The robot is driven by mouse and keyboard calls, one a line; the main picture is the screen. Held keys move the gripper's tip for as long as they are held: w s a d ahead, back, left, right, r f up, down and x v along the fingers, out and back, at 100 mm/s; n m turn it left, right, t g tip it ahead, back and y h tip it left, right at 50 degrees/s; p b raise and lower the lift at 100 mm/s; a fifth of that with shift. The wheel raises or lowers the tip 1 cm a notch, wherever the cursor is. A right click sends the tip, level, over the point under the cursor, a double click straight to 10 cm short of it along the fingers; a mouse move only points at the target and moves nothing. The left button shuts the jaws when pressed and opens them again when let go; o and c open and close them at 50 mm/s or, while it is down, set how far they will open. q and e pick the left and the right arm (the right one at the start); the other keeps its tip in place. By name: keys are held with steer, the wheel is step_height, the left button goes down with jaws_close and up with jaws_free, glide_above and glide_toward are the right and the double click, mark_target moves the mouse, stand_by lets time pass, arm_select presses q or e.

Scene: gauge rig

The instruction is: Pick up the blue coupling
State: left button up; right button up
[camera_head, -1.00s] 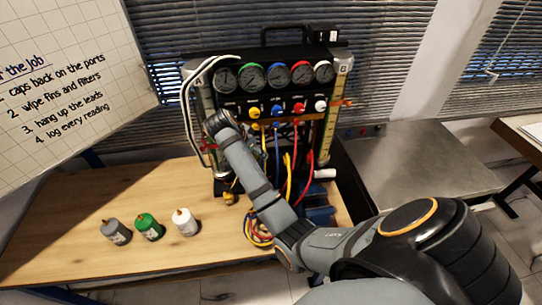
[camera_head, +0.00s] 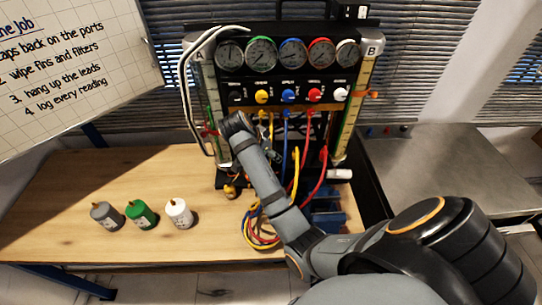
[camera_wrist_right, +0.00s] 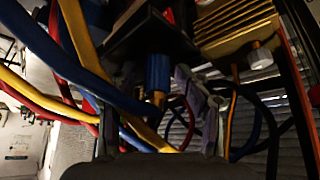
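The blue coupling (camera_wrist_right: 158,72) shows in the right wrist view as a short blue cylinder with a brass end, below a dark block. I cannot pick it out surely in the head view. My right gripper (camera_wrist_right: 158,132) shows as two dark fingers at the bottom of the wrist view, spread apart. The coupling is ahead of the gap between them, and hoses cross in front of this gap. I see nothing held. My left gripper is out of view.
The gauge rig (camera_head: 265,77) stands on a wooden table (camera_head: 60,205). Yellow, blue and red hoses (camera_head: 322,175) hang at its front. Grey (camera_head: 106,216), green (camera_head: 141,215) and white (camera_head: 179,214) bottles stand at left. The wood around them is clear.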

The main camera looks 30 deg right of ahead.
steer(key=shift+s+a+r, duration=0.2)
steer(key=shift+s+a, duration=0.05)
steer(key=shift+a, duration=0.15)
steer(key=shift+c, duration=1.1)
steer(key=shift+s+a+r, duration=0.15)
steer(key=shift+a, duration=0.2)
steer(key=c, duration=0.5)
steer(key=shift+d, duration=0.1)
steer(key=shift+c, duration=1.1)
steer(key=shift+d, duration=0.1)
jaws_close()
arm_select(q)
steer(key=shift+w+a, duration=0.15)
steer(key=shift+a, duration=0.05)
